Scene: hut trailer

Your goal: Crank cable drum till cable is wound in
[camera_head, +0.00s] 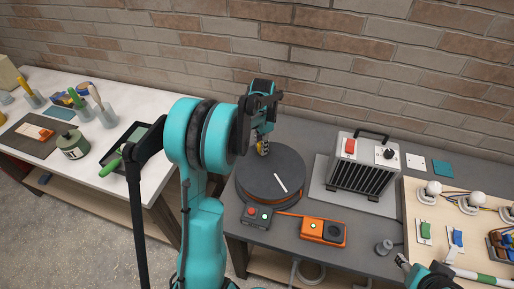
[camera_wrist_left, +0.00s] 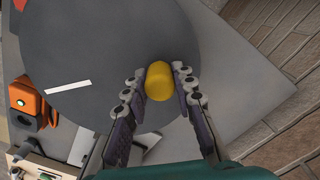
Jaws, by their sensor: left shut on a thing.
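The cable drum (camera_head: 290,165) is a dark grey disc lying flat on the grey bench, with a white stripe (camera_head: 281,183) on its top and orange cable showing at its lower edge. It fills the upper left of the left wrist view (camera_wrist_left: 80,45). A yellow crank knob (camera_wrist_left: 159,82) stands near the drum's rim, at the back left in the head view. My left gripper (camera_head: 263,148) is shut on this knob, one finger on each side. My right gripper (camera_head: 403,262) shows only partly at the bottom right, away from the drum; its jaws are unclear.
An orange box (camera_head: 323,231) and a grey box with red and green buttons (camera_head: 257,217) sit before the drum. A grey heater (camera_head: 362,165) stands right of it, near a wiring board (camera_head: 415,195). A white table (camera_head: 100,150) with tools is left; the brick wall is behind.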

